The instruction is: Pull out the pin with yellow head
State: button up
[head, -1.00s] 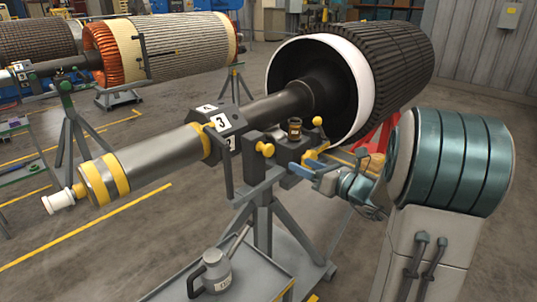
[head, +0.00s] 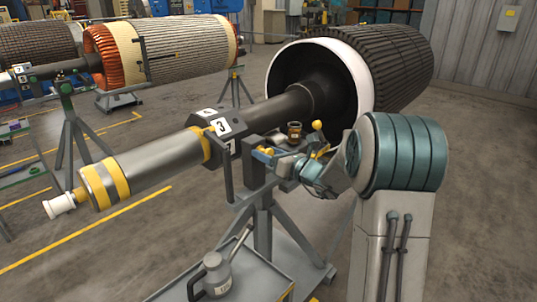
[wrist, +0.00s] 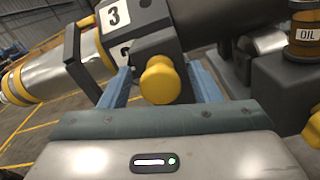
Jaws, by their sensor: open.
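The pin's round yellow head (wrist: 160,82) faces me in the wrist view, in front of the dark block with the number 3. My gripper (wrist: 159,71) is open, with one blue finger to the left of the yellow head and one to the right. Gaps show between the head and both fingers. The pin's shaft is hidden behind its head. In the head view my gripper (head: 264,155) is at the stand's upright block and covers most or all of this yellow head.
A second yellow knob (head: 317,125) stands beside an oil cup (head: 294,131) on the stand, close to my wrist. The rotor shaft (head: 265,112) runs behind. An oil can (head: 216,275) stands on a grey cart below.

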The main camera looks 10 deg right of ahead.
aim_at(271, 155)
grip_shut()
jog(key=shift+v, duration=1.75)
jog(key=shift+f, duration=0.1)
grip_release()
jog(key=shift+s+d, duration=0.1)
jog(key=v, duration=1.3)
jog(key=shift+s+d+b, duration=0.25)
jog(key=shift+s+b, duration=0.05)
jog(key=shift+b, duration=0.05)
